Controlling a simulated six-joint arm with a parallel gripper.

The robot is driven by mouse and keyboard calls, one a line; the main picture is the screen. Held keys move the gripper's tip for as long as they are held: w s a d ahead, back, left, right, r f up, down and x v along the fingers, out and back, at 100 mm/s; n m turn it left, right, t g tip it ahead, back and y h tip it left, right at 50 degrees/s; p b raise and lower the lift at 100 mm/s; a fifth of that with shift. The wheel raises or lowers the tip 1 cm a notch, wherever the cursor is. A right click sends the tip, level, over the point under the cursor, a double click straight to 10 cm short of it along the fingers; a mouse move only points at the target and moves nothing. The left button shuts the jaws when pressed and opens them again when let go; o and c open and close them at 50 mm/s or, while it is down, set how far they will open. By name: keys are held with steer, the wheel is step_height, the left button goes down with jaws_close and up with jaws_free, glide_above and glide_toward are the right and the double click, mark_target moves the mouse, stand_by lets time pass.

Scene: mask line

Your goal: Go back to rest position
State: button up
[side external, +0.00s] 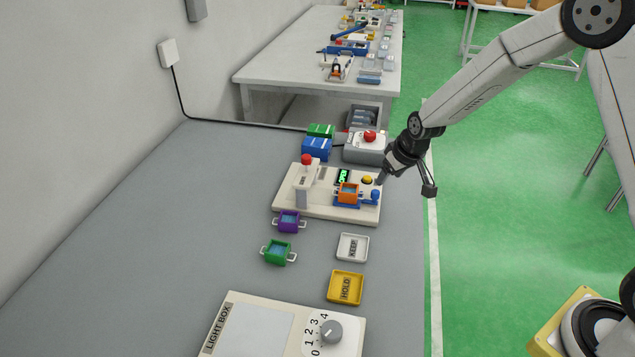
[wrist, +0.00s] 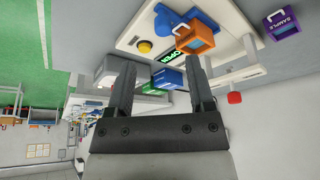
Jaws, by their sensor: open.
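My gripper (side external: 383,179) is at the right edge of the white station board (side external: 325,212), close to its blue clamp handle (side external: 375,195). In the wrist view my gripper (wrist: 158,68) has its two fingers apart with nothing between them. An orange mask frame (side external: 348,192) sits in the blue holder on the board; it also shows in the wrist view (wrist: 195,37). A green OPEN display (side external: 343,176), a yellow button (side external: 367,180) and a red-knobbed lever (side external: 306,160) are on the board.
A purple frame (side external: 289,222) and a green frame (side external: 277,253) lie on the grey table. A white KEEP tray (side external: 352,247), a yellow HOLD tray (side external: 345,287) and a light box (side external: 248,330) are nearer. A red emergency-button box (side external: 365,148) and blue box (side external: 316,147) stand behind.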

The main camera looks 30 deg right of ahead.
steer(key=s+a+r+g, duration=0.1)
steer(key=s+a+r, duration=0.1)
steer(key=s, duration=0.8)
steer(key=s+a+r, duration=0.1)
steer(key=s+r, duration=0.2)
steer(key=s, duration=0.8)
steer(key=shift+s+a+g, duration=0.25)
steer(key=shift+a+g, duration=0.15)
